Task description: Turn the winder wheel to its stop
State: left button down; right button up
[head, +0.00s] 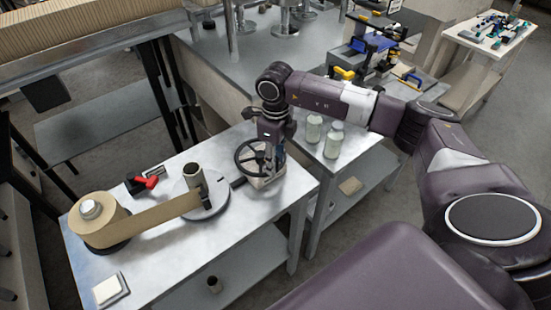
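The winder wheel (246,158) is a dark, spoked handwheel on a small metal block (266,179) at the right end of the steel table (150,267). My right gripper (270,149) points down at the wheel's right side. Its fingers overlap the rim in the picture, and I cannot tell whether they touch or close on it. A roll of brown kraft paper (112,222) stands at the table's left. Its paper strip (155,213) runs to an upright grey core (193,176) on a round plate (212,208). My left gripper is out of view.
A red-and-black tool (143,185) lies behind the strip, and a white pad (110,290) lies at the front left corner. Two pale jars (332,142) stand on the neighbouring table, right of the wheel. The table front is mostly clear.

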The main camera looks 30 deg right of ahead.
grip_shut()
jog(key=shift+d, duration=0.1)
dwell(0.4)
